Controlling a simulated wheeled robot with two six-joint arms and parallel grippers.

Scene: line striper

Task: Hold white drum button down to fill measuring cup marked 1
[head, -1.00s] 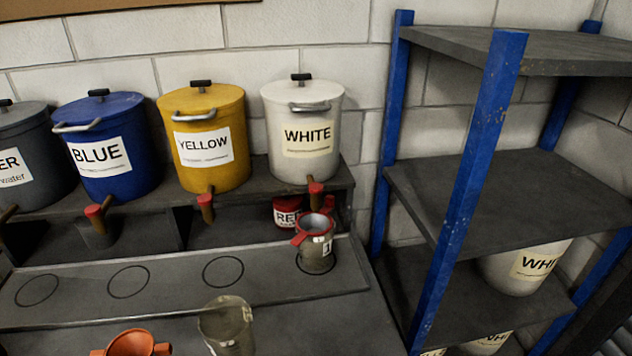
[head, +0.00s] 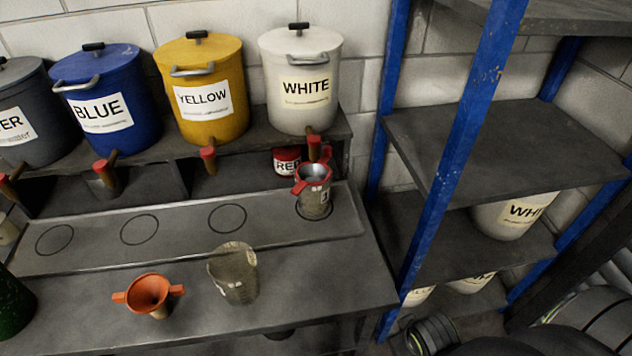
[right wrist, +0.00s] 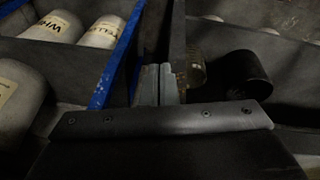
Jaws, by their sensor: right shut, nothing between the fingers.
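The white drum (head: 300,117) stands on the raised shelf behind the bench. Its tap has a red button (head: 314,141), and no gripper is near it. The measuring cup marked 1 (head: 314,207) stands upright below this tap, on the ringed spot at the right end of the tray. A red-handled funnel (head: 313,176) sits in its mouth. The fill level inside the cup is hidden. My right gripper (right wrist: 158,84) is shut and empty in the right wrist view. My left gripper is not in view.
Yellow (head: 202,130) and blue (head: 115,139) drums stand left of the white one. A second cup (head: 235,280) and an orange funnel (head: 150,290) are on the front bench. Three ringed tray spots are bare. A blue-posted shelf rack (head: 460,160) stands at the right.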

